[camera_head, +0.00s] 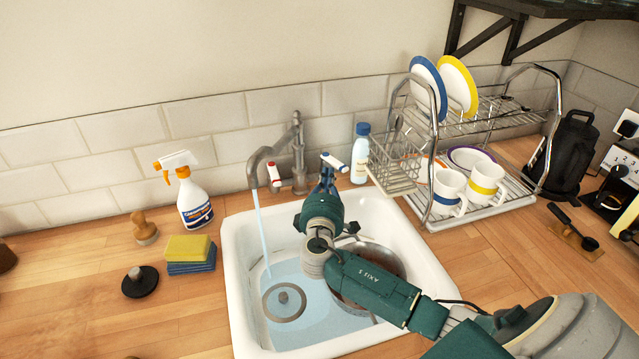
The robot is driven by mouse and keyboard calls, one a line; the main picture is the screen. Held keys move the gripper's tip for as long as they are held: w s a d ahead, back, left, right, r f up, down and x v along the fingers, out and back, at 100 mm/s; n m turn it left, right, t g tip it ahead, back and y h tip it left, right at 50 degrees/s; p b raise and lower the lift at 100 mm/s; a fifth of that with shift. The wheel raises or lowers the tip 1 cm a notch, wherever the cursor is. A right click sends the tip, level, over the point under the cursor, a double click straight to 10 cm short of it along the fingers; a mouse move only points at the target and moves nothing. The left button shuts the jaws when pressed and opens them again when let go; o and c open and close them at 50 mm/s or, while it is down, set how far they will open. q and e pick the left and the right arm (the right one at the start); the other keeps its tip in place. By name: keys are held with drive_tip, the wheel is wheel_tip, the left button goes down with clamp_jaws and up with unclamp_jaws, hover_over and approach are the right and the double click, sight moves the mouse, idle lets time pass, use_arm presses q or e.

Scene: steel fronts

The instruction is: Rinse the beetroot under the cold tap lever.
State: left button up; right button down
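The tap (297,150) stands behind the white sink (236,262), and water runs from its spout into the left part of the sink. My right arm crosses over the sink. I cannot make out a beetroot; part of the sink is hidden behind the arm. My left gripper is out of view.
A round metal pan (392,262) sits in the sink, partly covered by my arm. Left are a spray bottle (195,203), sponges (189,254), a brush (144,230) and a black plug (140,281). Right are a white bottle (360,160) and a dish rack (440,215).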

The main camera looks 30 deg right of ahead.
drive_tip(key=shift+d, duration=0.15)
drive_tip(key=shift+s+d+f+n+t+y+b, duration=0.15)
drive_tip(key=shift+d+n+t+y+b, duration=0.1)
drive_tip(key=shift+d+n+t+y, duration=0.15)
drive_tip(key=shift+s+d+n+t+y+b, duration=0.2)
drive_tip(key=shift+n+y, duration=0.1)
drive_tip(key=shift+y, duration=0.2)
drive_tip(key=shift+d, duration=0.35)
drive_tip(key=shift+r, duration=0.2)
drive_tip(key=shift+a, duration=0.1)
drive_tip(key=shift+f, duration=0.1)
